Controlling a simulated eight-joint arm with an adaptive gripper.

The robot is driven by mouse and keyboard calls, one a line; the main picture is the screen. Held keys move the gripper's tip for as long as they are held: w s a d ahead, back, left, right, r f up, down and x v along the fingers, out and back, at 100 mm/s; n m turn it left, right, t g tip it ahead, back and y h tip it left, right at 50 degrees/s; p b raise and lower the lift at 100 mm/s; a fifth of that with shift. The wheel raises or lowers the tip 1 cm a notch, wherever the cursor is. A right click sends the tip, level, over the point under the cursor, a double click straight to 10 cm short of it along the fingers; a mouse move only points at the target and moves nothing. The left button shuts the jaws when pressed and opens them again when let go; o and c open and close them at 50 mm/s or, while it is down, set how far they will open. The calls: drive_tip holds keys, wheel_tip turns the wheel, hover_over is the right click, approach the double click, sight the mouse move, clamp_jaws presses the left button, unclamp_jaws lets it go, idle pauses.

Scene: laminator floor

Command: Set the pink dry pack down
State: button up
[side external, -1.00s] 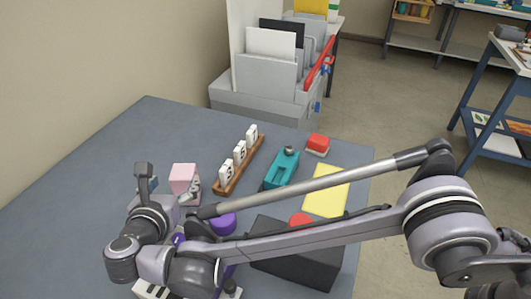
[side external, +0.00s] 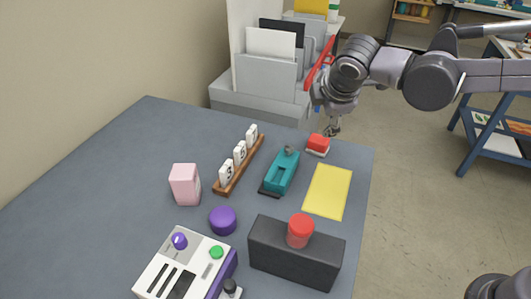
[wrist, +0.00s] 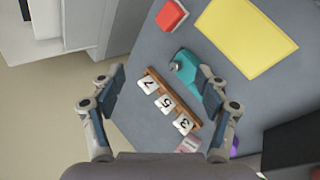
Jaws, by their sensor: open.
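The pink dry pack (side external: 185,184) stands upright on the grey-blue table, left of the wooden number rack, with nothing holding it. In the wrist view a small part of the pink pack (wrist: 189,144) shows at the lower right, beyond the rack. My gripper (side external: 333,129) is above the table's far right corner, near the red-topped block, well away from the pack. In the wrist view my gripper (wrist: 158,92) has its fingers spread wide with nothing between them in grasp.
The table (side external: 110,185) is clear left of the pack. Near it are the number rack (side external: 239,165), teal stapler-like tool (side external: 281,172), purple round piece (side external: 222,220), yellow sheet (side external: 327,191), red-topped block (side external: 317,145), dark box (side external: 290,260) with a red cylinder (side external: 300,231), and white control panel (side external: 165,265).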

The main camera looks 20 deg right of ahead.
drive_tip(key=s+d+f+m+y, duration=0.1)
drive_tip(key=s+d+f+m, duration=0.1)
drive_tip(key=s+d+m, duration=0.4)
drive_tip(key=s+d+f+m+y, duration=0.2)
drive_tip(key=s+d+f+m, duration=0.1)
drive_tip(key=s+d+m, duration=0.4)
drive_tip(key=s+m, duration=0.2)
drive_tip(key=s, duration=0.2)
drive_tip(key=shift+s+d+f, duration=0.2)
drive_tip(key=shift+f, duration=0.05)
